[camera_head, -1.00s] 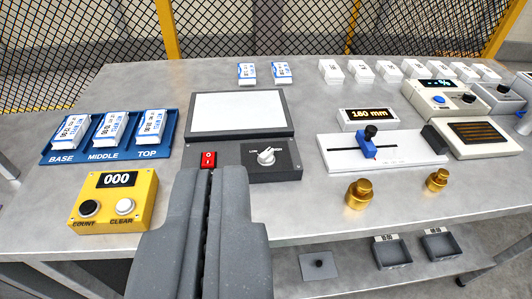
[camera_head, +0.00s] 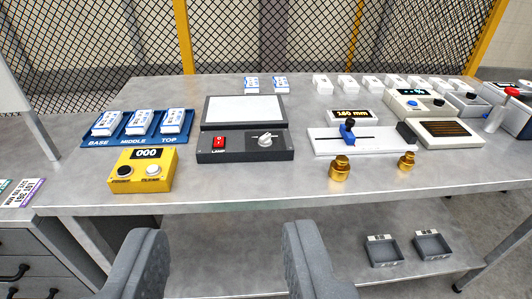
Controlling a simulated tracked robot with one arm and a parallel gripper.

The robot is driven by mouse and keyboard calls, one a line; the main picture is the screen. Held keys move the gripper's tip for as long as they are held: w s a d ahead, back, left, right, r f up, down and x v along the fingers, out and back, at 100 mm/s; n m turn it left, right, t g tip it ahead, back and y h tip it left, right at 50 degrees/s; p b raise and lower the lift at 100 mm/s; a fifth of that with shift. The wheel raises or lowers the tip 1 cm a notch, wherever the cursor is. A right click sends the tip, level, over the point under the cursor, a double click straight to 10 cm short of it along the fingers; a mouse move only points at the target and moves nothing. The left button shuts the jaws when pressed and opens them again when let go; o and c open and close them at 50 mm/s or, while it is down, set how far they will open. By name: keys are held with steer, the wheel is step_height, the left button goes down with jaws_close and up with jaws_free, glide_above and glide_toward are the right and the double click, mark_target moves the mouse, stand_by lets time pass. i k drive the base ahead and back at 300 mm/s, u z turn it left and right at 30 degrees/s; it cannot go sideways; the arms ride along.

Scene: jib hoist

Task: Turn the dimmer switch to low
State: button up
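The dimmer switch (camera_head: 265,141) is a light grey rotary knob on the dark front of the lamp box (camera_head: 245,156). Small white marks sit around it, too small to read now, and its exact setting cannot be told. A red rocker switch (camera_head: 218,142) is left of the knob, and a pale panel (camera_head: 243,109) stands behind it. My gripper (camera_head: 222,240) is open and empty, its two grey fingers wide apart at the bottom of the view. It is nearer to me than the bench front edge and apart from the knob.
A yellow counter box (camera_head: 141,170) and a blue tray (camera_head: 118,141) with white packets are left of the lamp box. A slider gauge (camera_head: 365,141) and two brass weights (camera_head: 340,169) are to the right. Bare bench top lies before the lamp box.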

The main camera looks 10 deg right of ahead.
mark_target(264, 141)
steer(key=z, duration=0.35)
steer(key=i, duration=1.15)
steer(key=u, duration=0.35)
